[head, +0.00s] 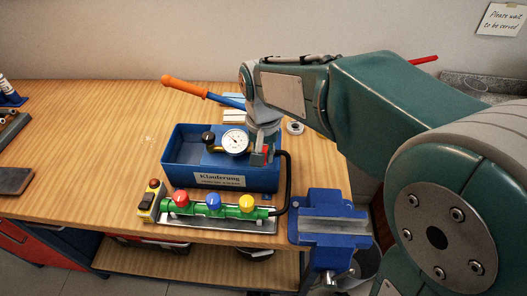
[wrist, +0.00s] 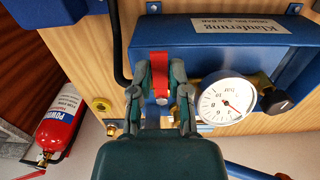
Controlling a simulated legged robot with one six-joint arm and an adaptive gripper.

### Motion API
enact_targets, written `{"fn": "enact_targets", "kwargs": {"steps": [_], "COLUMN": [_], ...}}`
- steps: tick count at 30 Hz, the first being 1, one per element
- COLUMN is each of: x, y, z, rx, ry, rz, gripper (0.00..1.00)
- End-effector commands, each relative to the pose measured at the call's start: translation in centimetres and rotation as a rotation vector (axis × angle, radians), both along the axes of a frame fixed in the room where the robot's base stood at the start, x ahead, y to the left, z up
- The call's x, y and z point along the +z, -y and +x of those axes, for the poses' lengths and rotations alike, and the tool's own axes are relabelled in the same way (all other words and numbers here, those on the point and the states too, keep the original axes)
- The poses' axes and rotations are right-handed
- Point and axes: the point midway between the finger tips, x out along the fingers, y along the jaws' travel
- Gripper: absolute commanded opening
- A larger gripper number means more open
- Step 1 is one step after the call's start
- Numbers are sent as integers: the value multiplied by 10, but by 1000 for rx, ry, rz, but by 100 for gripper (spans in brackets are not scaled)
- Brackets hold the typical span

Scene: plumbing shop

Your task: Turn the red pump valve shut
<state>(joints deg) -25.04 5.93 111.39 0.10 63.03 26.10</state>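The red pump valve (wrist: 160,76) has a flat red lever. In the wrist view it lies between the two fingers of my gripper (wrist: 161,80), which stand close against both sides of it with no clear gap. In the head view a little of the red valve (head: 266,149) shows under my gripper (head: 262,142), right of the gauge. The blue pump box (head: 180,156) stands on the workbench, with a round white gauge (head: 235,142) and a black knob (head: 208,138). The valve's lower part is hidden by my gripper.
A green manifold (head: 232,211) with red, blue and yellow knobs lies in front of the box. A blue vise (head: 330,222) stands at the bench's front right. A black hose (head: 288,180) curves right of the box. The orange-and-blue pump handle (head: 185,87) sticks up behind.

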Motion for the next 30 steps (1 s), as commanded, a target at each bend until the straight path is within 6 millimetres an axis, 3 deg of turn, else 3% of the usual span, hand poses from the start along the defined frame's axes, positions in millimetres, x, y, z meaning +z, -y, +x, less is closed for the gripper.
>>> {"fn": "enact_targets", "kwargs": {"steps": [14, 17, 30], "x": [3, 15, 101], "y": [0, -1, -2], "z": [2, 3, 3], "rx": [1, 1, 2], "ry": [5, 8, 5], "rz": [2, 3, 1], "gripper": [54, 54, 54]}}
